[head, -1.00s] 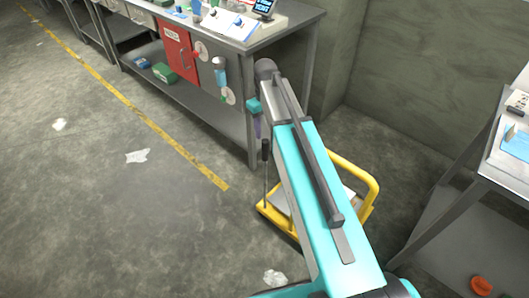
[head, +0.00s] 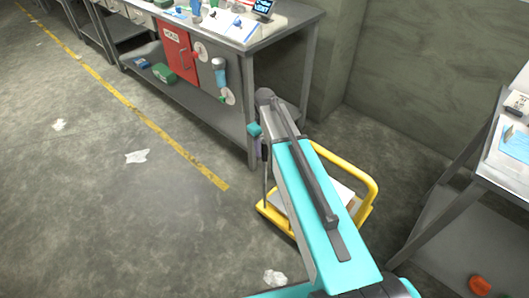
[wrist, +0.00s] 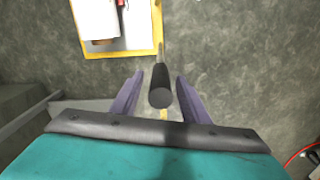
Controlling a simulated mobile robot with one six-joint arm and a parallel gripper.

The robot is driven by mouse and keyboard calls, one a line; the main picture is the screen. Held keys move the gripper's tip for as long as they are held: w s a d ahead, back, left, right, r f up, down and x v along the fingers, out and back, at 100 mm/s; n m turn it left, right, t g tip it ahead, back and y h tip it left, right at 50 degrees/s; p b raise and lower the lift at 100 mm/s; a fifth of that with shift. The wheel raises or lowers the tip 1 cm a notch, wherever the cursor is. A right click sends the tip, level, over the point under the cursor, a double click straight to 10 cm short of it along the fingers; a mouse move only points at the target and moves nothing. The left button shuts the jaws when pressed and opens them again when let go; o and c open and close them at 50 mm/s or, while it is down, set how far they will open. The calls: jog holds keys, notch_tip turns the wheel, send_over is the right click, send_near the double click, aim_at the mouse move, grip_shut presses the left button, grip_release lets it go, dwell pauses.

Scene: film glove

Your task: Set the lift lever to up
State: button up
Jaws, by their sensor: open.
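The lift lever (head: 265,182) is a thin dark rod that stands about upright at the left corner of a low yellow-framed lift cart (head: 371,192). In the wrist view its black cylindrical grip (wrist: 160,86) points toward the camera. My gripper (wrist: 159,77) is open, with one purple finger on each side of the grip and a visible gap on both sides. In the head view my teal wrist is just above the lever's top, and the fingers are largely hidden. My arm covers part of the cart.
A grey workbench (head: 252,115) with a red panel (head: 177,50) stands behind and left of the lever. Another table (head: 478,178) is at the right. The floor at left is open, with paper scraps (head: 137,156) and a yellow line.

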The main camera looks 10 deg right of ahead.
jog(key=shift+f, duration=1.5)
grip_shut()
